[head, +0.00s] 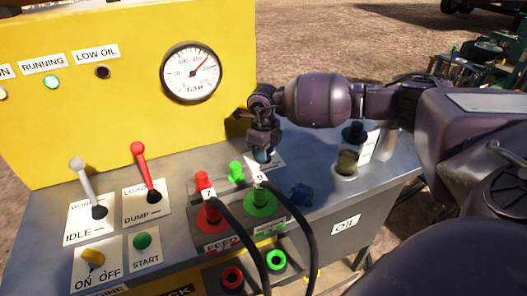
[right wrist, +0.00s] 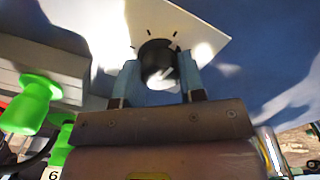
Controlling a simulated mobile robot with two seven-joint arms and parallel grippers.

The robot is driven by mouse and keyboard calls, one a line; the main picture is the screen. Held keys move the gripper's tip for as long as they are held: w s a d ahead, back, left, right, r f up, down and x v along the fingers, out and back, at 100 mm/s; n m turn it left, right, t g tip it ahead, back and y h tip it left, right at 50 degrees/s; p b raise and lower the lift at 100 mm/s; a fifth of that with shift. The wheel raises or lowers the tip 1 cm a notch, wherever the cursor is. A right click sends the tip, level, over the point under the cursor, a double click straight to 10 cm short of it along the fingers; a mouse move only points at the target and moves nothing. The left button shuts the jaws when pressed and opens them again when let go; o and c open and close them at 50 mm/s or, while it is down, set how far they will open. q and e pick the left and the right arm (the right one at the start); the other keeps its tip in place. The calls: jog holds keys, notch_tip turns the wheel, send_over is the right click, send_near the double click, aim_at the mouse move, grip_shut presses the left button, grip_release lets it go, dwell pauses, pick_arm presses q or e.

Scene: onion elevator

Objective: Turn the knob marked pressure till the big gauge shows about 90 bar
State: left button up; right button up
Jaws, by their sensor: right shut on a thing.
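The big round gauge (head: 191,73) is on the yellow panel. Its red needle points up and to the right, seemingly past the 150 mark; the figures are small. My right gripper (head: 262,155) reaches down to the grey console top, right of the gauge. In the right wrist view its two blue fingers (right wrist: 157,80) are shut on a black knob (right wrist: 158,60) with a white pointer line. The knob stands on a white plate (right wrist: 185,25) with dark tick marks. Its label is not readable, and the gripper hides the knob in the head view. My left gripper is not in view.
Left of my gripper are a green fitting (head: 237,172) and red and green couplings with black hoses (head: 300,225). Red (head: 143,165) and grey (head: 84,180) levers stand further left.

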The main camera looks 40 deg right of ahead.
jog(key=n, duration=0.4)
jog(key=shift+n+b, duration=0.3)
jog(key=n+b, duration=0.1)
jog(key=n, duration=0.7)
jog(key=shift+b, duration=0.35)
jog(key=n, duration=0.2)
jog(key=shift+n+b, duration=0.3)
jog(key=shift+n, duration=0.6)
jog(key=o, duration=0.9)
jog(key=shift+o, duration=0.2)
